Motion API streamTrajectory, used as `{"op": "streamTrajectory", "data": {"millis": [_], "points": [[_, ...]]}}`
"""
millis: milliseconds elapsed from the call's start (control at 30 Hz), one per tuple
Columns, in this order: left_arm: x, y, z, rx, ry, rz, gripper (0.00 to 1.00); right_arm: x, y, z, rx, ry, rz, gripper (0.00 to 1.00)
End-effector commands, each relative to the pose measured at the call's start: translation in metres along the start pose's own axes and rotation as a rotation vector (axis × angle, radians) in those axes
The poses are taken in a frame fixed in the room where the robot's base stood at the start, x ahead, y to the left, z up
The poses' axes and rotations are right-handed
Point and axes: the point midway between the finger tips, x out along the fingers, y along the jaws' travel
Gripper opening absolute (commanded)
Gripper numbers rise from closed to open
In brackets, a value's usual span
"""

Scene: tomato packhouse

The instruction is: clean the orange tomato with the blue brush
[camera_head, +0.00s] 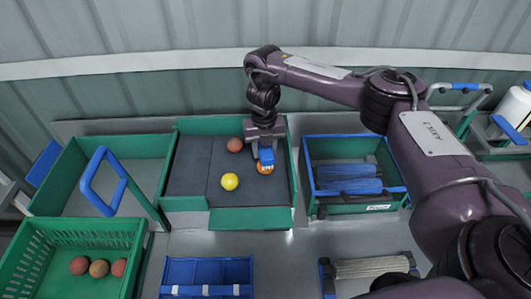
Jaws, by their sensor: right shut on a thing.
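My right gripper (266,146) reaches in from the right and points down into the green padded tray (250,218). It is shut on the blue brush (267,156). The brush is right at the orange tomato (264,169), covering its upper part; whether they touch I cannot tell. The orange tomato rests on the dark mat (198,168) in the tray's right part. A yellow tomato (230,182) lies to its left and nearer, and a reddish tomato (234,145) lies behind, left of the gripper. My left gripper is not in view.
A green crate with blue rims (308,152) holding blue items (347,178) stands right of the tray. An empty green bin (72,170) and a blue handle (90,177) are left. A green basket (75,228) with several tomatoes is front left. A blue divided tray (206,270) is in front.

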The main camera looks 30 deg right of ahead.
Motion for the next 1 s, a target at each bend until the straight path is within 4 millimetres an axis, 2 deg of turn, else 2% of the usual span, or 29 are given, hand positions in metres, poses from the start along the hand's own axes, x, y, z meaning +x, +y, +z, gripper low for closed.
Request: {"op": "streamTrajectory", "data": {"millis": [467, 1000], "points": [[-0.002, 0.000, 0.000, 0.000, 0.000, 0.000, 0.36, -0.003, 0.000, 0.003, 0.001, -0.005, 0.002, 0.07], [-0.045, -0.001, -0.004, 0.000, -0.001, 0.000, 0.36, -0.046, 0.001, 0.003, 0.001, -0.006, 0.003, 0.07]]}}
